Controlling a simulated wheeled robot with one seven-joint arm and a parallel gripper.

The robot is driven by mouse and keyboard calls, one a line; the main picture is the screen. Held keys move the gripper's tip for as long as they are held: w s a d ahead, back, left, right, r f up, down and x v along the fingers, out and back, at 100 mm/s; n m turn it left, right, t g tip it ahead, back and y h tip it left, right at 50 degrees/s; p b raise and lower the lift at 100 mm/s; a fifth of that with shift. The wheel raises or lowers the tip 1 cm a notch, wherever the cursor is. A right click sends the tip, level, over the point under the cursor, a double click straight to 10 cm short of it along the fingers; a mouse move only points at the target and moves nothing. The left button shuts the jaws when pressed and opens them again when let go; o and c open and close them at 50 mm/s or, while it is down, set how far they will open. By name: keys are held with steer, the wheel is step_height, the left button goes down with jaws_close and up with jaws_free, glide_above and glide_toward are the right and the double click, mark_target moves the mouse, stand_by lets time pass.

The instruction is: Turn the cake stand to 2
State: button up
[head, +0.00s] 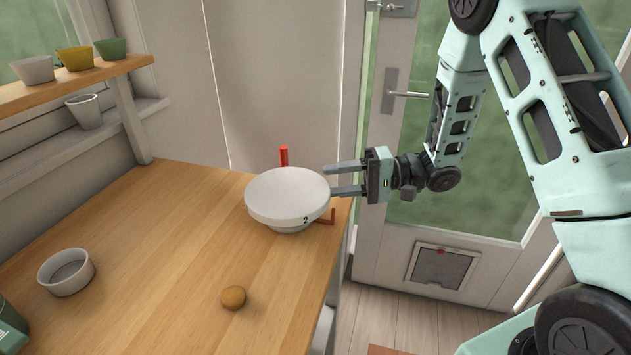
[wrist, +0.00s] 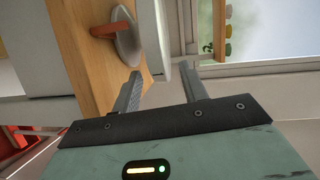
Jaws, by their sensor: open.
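The cake stand (head: 275,190) is a white round dish on a small foot near the right edge of the wooden worktop. A dark "2" shows on its rim at the front right. A red peg (head: 284,155) rises at its far side; whether it is fixed to the stand I cannot tell. In the wrist view, a white edge of the stand (wrist: 151,35) shows beyond the open fingers.
A round brown ball (head: 233,297) lies in front of the stand. A grey-white bowl (head: 66,272) and a green container (head: 10,325) are at the left. A shelf (head: 75,85) with several small cups stands at the back left. The middle worktop is clear.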

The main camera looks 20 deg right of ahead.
mark_target(325, 182)
steer(key=shift+x, duration=2.35)
jaws_close()
